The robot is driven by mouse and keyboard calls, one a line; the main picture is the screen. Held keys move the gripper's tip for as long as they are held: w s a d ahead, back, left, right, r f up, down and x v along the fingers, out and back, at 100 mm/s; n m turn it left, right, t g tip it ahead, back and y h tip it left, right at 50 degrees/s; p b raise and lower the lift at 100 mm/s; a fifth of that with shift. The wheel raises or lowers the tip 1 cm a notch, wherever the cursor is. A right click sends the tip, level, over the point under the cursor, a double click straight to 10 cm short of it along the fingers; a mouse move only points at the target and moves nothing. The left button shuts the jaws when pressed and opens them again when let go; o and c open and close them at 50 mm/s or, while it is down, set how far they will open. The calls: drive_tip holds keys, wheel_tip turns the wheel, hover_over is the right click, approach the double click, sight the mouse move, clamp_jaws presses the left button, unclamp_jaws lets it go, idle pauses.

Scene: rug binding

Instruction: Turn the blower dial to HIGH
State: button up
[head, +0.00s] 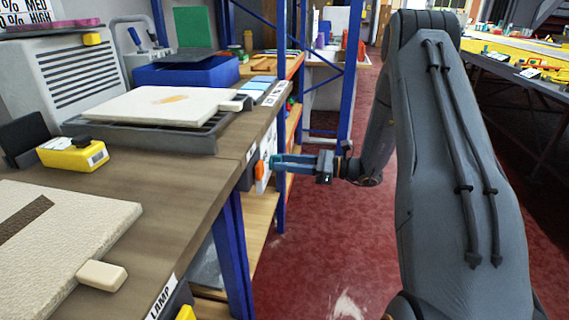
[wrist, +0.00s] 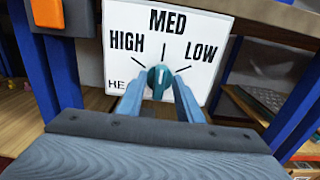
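A white dial panel (wrist: 210,22) marked HIGH, MED and LOW faces me in the wrist view. A round teal knob (wrist: 160,84) sits at its middle, and its pale pointer mark is about upright, towards MED. HIGH is at the upper left of the knob and LOW at the upper right. Lettering starting with "HE" at the lower left is partly hidden by a finger. My gripper (wrist: 160,92) is open, with one finger on each side of the knob; I cannot tell whether they touch it. In the head view my gripper (head: 274,162) is at the panel (head: 264,178) on the bench front.
An orange piece (wrist: 47,12) is left of the panel. Blue bench legs (head: 236,240) stand below it. The bench top (head: 185,175) holds a pale board on a dark tray (head: 150,139) and a yellow block (head: 72,154). The red floor (head: 310,245) right of the bench is clear.

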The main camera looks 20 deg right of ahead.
drive_tip(key=shift+w+a, duration=0.1)
drive_tip(key=shift+a, duration=0.1)
drive_tip(key=shift+c, duration=0.2)
clamp_jaws()
drive_tip(key=n, duration=0.5)
drive_tip(key=n+b, duration=0.1)
drive_tip(key=n, duration=0.5)
drive_tip(key=shift+s+a+f+n, duration=0.1)
drive_tip(key=shift+s+f+n, duration=0.1)
drive_tip(key=shift+n, duration=0.4)
idle(0.3)
